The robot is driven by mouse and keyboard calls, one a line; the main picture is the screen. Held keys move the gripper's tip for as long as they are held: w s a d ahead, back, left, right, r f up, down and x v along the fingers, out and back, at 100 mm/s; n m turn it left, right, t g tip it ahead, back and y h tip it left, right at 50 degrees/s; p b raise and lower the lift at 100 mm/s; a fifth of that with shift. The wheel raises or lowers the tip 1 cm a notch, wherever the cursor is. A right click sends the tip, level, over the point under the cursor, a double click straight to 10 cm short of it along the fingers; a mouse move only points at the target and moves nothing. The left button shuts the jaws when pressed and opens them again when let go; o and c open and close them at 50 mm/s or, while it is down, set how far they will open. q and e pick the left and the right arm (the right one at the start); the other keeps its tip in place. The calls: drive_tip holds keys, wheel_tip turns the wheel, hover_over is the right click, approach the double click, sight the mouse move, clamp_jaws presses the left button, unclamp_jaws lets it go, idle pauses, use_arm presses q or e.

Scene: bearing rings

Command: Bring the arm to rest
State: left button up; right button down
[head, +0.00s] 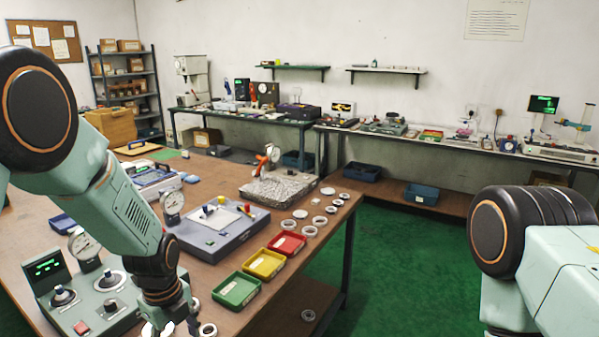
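My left arm comes in from the left, and its gripper (170,325) points down at the bottom edge, over the near part of the workbench (215,175). The fingertips are partly cut off by the frame, and I cannot tell whether they are open or shut. A pale metal ring (208,330) lies beside the gripper on the right. My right arm shows at the right edge, and its gripper is out of view. Several bearing rings (319,220) lie on the bench's right part.
Green (238,290), yellow (264,264) and red (288,243) trays line the bench's right edge. A gauge plate (215,240) and a control box (95,310) with a display stand near my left arm. Green floor (400,270) is open between bench and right arm.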

use_arm(q)
drive_tip(key=s+d+f+n+t+b, duration=0.1)
drive_tip(key=s+f+n+b, duration=0.2)
drive_tip(key=s+f+n, duration=0.6)
drive_tip(key=s+f+n+t+b, duration=0.25)
drive_tip(key=f+n, duration=0.45)
drive_tip(key=n, duration=0.5)
drive_tip(key=s+f+n+g+b, duration=0.2)
drive_tip(key=s+f+b, duration=0.2)
drive_tip(key=s, duration=0.5)
drive_tip(key=s+f+n+g+b, duration=0.1)
drive_tip(key=s+f+b, duration=0.2)
drive_tip(key=s+f, duration=0.3)
drive_tip(key=s, duration=0.4)
drive_tip(key=shift+s+d+f+n+g+b, duration=0.15)
drive_tip(key=shift+s+n+g+b, duration=0.15)
drive_tip(key=shift+n+g+b, duration=0.1)
use_arm(e)
wheel_tip(320, 180, down, 13)
drive_tip(key=shift+w+f, duration=0.2)
drive_tip(key=shift+w, duration=0.15)
use_arm(q)
drive_tip(key=shift+s, duration=0.1)
